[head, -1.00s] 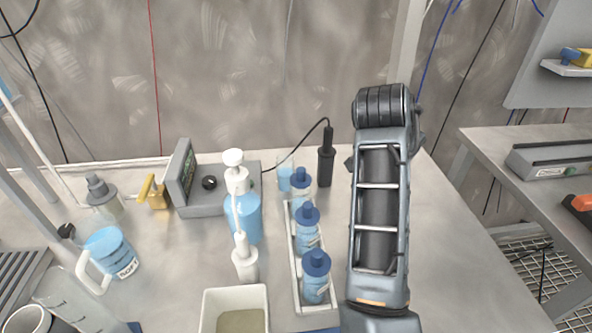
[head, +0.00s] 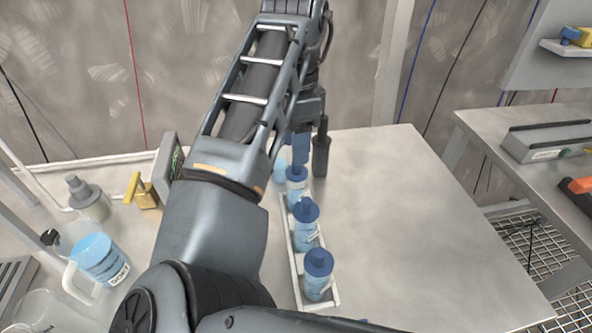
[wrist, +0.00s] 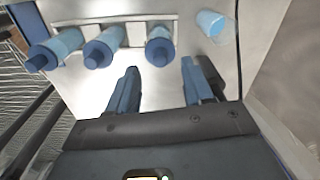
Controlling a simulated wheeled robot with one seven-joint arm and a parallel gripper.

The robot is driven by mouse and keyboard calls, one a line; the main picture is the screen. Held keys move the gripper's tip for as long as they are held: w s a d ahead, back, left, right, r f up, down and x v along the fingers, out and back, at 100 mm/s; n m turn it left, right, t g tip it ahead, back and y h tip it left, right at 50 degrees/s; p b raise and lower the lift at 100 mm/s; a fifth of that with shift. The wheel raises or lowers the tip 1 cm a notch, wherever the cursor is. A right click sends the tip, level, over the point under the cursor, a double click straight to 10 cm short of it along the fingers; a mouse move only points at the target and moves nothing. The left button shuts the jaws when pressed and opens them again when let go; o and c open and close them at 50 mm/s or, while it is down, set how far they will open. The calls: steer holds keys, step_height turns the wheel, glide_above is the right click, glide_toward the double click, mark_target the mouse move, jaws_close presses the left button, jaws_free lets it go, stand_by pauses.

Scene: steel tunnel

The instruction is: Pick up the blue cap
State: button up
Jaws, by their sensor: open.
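Three light-blue bottles with dark blue caps stand in a row in a white rack (head: 334,300). The near cap (head: 319,261) and middle cap (head: 306,210) show clearly. The far cap (head: 297,173) is just below my gripper (head: 301,148). In the wrist view, my gripper (wrist: 160,82) is open with nothing between its blue fingers. The middle cap (wrist: 97,57) and near cap (wrist: 40,62) are further left. I cannot tell the height gap to the far cap.
A beaker of blue liquid (wrist: 213,24) stands beside the rack's far end. A jug (head: 98,260) and yellow item (head: 143,191) are left. The table's right side (head: 410,220) is clear.

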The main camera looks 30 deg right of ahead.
step_height(320, 180, down, 5)
steer(key=shift+d+r+p, duration=0.1)
steer(key=shift+d+p, duration=0.05)
steer(key=shift+p, duration=0.15)
steer(key=shift+c, duration=0.2)
steer(key=c, duration=0.6)
steer(key=shift+o, duration=0.2)
steer(key=shift+r, duration=0.45)
steer(key=r, duration=0.2)
steer(key=s+d+r, duration=0.1)
steer(key=r, duration=0.1)
steer(key=s+d+r, duration=0.6)
steer(key=s, duration=0.1)
steer(key=shift+s+d, duration=0.4)
